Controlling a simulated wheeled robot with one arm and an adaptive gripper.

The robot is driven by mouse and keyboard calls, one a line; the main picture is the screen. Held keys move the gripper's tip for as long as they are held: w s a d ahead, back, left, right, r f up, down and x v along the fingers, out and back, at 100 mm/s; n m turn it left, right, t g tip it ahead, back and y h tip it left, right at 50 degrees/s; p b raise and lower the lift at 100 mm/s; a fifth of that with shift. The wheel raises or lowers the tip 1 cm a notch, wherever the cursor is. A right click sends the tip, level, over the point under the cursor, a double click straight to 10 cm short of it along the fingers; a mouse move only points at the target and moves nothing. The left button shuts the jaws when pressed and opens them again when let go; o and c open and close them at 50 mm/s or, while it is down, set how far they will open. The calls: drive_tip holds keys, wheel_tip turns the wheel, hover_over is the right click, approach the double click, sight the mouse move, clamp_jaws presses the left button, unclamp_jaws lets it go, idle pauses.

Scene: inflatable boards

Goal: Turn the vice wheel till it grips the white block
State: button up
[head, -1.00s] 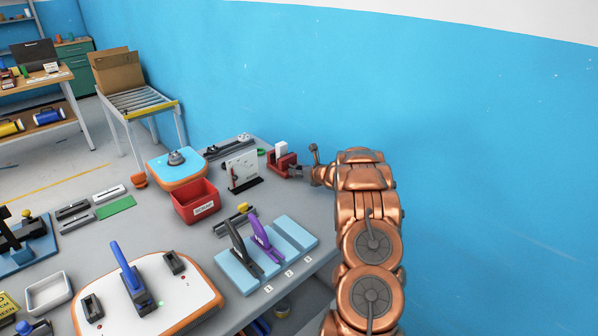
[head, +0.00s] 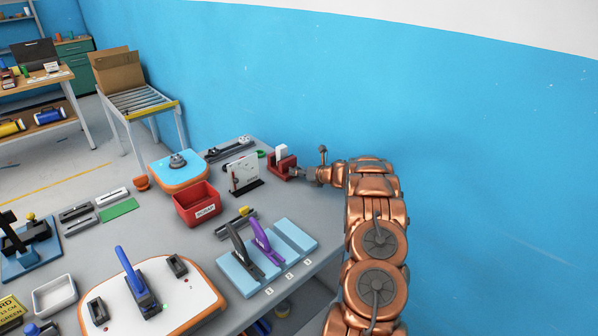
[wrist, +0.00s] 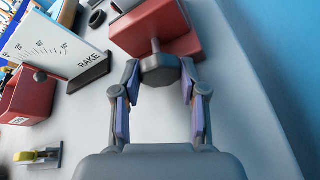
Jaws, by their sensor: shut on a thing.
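The red vice (head: 283,168) stands near the far right edge of the grey table, with the white block (head: 281,152) upright in its top. Whether the vice jaws touch the block is too small to tell. In the wrist view the vice body (wrist: 172,30) is at the top, and its dark grey round wheel (wrist: 160,71) faces me on a short shaft. My gripper (wrist: 160,78) has one finger on each side of the wheel and is shut on it. In the head view my gripper (head: 301,173) reaches the vice from the right. The white block is not clear in the wrist view.
A white gauge board marked RAKE (wrist: 55,45) stands left of the vice; it also shows in the head view (head: 241,173). A red bin (head: 197,206) is further left. The blue wall (head: 480,150) rises behind and to the right.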

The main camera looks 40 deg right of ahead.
drive_tip(key=shift+m+y, duration=0.4)
drive_tip(key=shift+m, duration=0.3)
drive_tip(key=shift+d+m, duration=0.15)
drive_tip(key=shift+m, duration=0.15)
drive_tip(key=shift+r+y, duration=0.1)
drive_tip(key=shift+y, duration=0.2)
drive_tip(key=o, duration=1.1)
drive_tip(key=shift+s, duration=0.1)
drive_tip(key=shift+v, duration=3.9)
